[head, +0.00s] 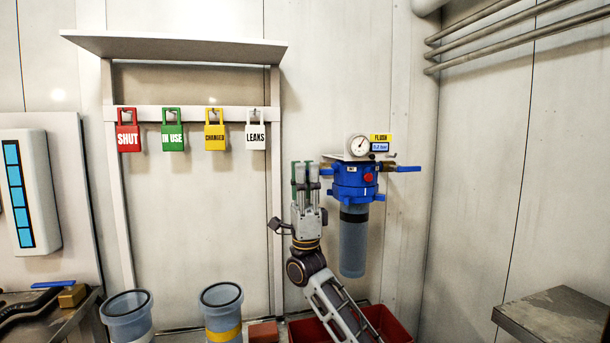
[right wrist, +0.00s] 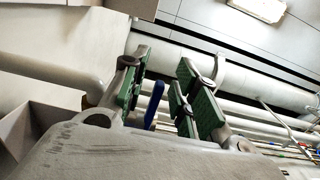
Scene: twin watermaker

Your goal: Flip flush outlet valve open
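The flush filter housing (head: 354,188) hangs on the wall, with a blue head and a grey bowl below. A blue valve lever (head: 408,168) sticks out level on its right side. Another blue lever (head: 326,171) shows on its left side, partly hidden beside my right gripper (head: 306,168). The gripper points upward there. In the right wrist view, a blue lever (right wrist: 154,105) shows between the green-padded fingers of my right gripper (right wrist: 163,95), which stand apart with gaps. I cannot tell which lever is the outlet. My left gripper is out of view.
A round gauge (head: 358,145) and a yellow FLUSH label (head: 380,138) sit above the housing. A red bin (head: 396,326) stands below. Coloured tags hang on a rail (head: 188,114) to the left. Two open canisters (head: 222,296) stand lower left. A grey bench (head: 560,315) is at right.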

